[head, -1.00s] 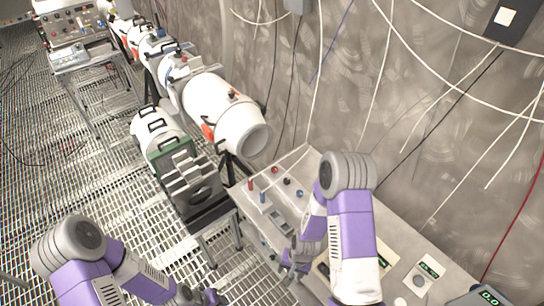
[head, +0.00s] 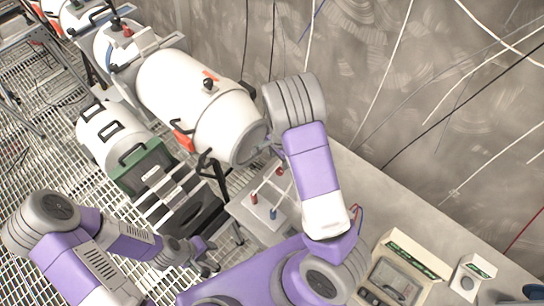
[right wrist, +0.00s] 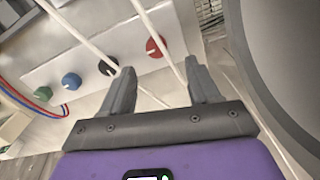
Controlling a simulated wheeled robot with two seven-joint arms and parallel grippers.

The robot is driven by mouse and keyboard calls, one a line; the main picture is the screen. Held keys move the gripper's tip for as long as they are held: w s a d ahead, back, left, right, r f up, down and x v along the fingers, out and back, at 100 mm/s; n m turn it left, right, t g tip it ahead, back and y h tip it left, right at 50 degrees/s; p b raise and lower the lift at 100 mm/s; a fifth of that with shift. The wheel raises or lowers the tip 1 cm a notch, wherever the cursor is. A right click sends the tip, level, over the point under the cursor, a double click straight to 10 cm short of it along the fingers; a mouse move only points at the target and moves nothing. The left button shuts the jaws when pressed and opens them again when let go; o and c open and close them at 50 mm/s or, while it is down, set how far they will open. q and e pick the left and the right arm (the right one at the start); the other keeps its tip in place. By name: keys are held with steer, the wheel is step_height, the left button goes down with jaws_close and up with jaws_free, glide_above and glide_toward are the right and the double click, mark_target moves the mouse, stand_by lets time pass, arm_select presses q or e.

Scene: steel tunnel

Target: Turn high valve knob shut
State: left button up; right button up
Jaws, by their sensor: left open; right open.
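In the right wrist view, a pale panel carries a row of knobs: a red knob (right wrist: 156,47), a black knob (right wrist: 108,66), a blue knob (right wrist: 71,81) and a green knob (right wrist: 43,93). I cannot tell which is the high valve knob. My right gripper (right wrist: 158,72) is open and empty, its fingers pointing at the panel near the red and black knobs. White pipes cross in front of the panel. In the head view my right arm hides its gripper and part of the panel. My left gripper (head: 207,260) is open and empty, low over the grating.
A white tank (head: 185,95) lies left of the bench. On the bench, red (head: 254,198) and blue (head: 273,213) handles stand on the white pipework. A grey meter (head: 395,278) lies right of my right arm. A large grey curved surface (right wrist: 285,60) is close beside the right gripper.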

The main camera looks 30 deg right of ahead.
mark_target(280, 170)
steer(key=f, duration=0.6)
steer(key=shift+s+b, duration=0.3)
steer(key=shift+s, duration=0.05)
steer(key=shift+f, duration=0.5)
steer(key=shift+w, duration=0.1)
steer(key=c, duration=1)
steer(key=shift+c, duration=0.2)
